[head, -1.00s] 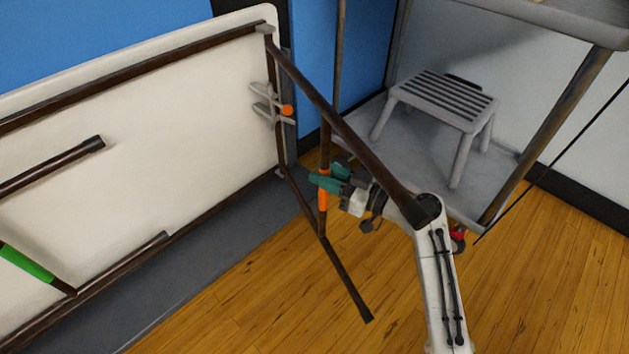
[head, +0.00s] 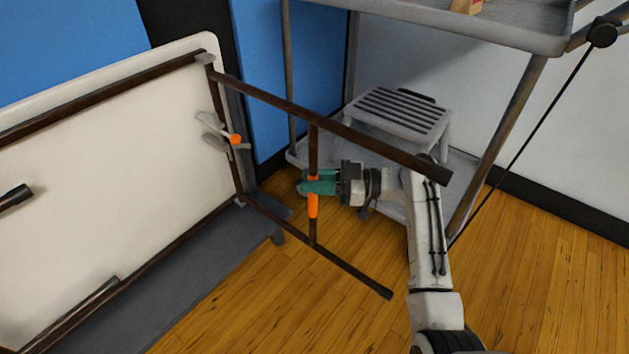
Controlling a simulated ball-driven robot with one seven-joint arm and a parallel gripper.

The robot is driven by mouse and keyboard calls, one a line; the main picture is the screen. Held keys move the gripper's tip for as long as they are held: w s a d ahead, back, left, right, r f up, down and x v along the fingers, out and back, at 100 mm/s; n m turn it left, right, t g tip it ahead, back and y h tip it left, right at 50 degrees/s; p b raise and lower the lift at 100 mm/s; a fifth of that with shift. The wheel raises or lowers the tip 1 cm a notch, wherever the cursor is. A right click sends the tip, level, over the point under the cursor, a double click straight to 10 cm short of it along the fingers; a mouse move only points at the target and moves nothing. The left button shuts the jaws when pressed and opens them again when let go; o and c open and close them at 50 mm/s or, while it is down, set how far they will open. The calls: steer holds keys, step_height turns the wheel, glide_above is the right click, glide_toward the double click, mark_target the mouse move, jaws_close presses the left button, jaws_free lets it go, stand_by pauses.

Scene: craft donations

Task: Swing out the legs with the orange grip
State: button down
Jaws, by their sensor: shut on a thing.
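A white folding table lies on its side, its pale underside (head: 110,165) facing me at the left. A dark brown leg frame (head: 275,103) stands out from its right end, with two long legs joined by an upright crossbar. The orange grip (head: 313,203) is a sleeve on that crossbar. My gripper (head: 317,184), with green fingers, is shut on the crossbar at the orange grip's upper part. The fingers hide some of the grip. A grey brace with an orange knob (head: 235,139) sits by the frame's hinge end.
A grey cart (head: 480,27) stands behind my arm, with a grey slatted step stool (head: 405,112) on its lower shelf. The upper leg passes in front of the cart. Wooden floor (head: 245,310) is open in front. A blue panel (head: 270,75) stands behind the table.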

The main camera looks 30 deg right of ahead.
steer(key=shift+a+f, duration=0.1)
steer(key=shift+f, duration=0.1)
steer(key=c, duration=1)
jaws_free()
steer(key=shift+r, duration=0.1)
steer(key=shift+c, duration=0.2)
steer(key=p+v, duration=0.3)
steer(key=v, duration=0.7)
steer(key=shift+s+d, duration=0.2)
steer(key=shift+d, duration=0.1)
